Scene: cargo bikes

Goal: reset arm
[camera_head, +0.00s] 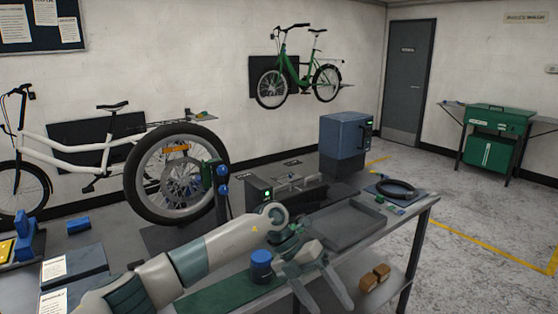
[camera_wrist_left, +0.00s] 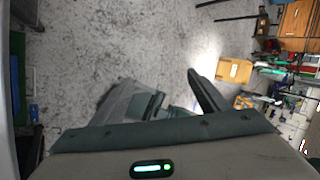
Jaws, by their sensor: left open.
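My left arm comes in from the lower left in the head view and reaches across the workbench (camera_head: 225,298). Its left gripper (camera_head: 322,289) hangs over the bench's front side, right of a blue-capped cylinder (camera_head: 261,265), with fingers spread and nothing between them. In the left wrist view the same gripper (camera_wrist_left: 168,98) shows two dark fingers apart, with concrete floor beyond. My right gripper is in neither view.
A grey tray (camera_head: 345,226) and a black ring on a mat (camera_head: 392,189) lie near the gripper on the bench. A blue machine (camera_head: 345,146) stands behind. A large wheel (camera_head: 175,175) rises at left. Brown blocks (camera_head: 375,277) sit on the lower shelf.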

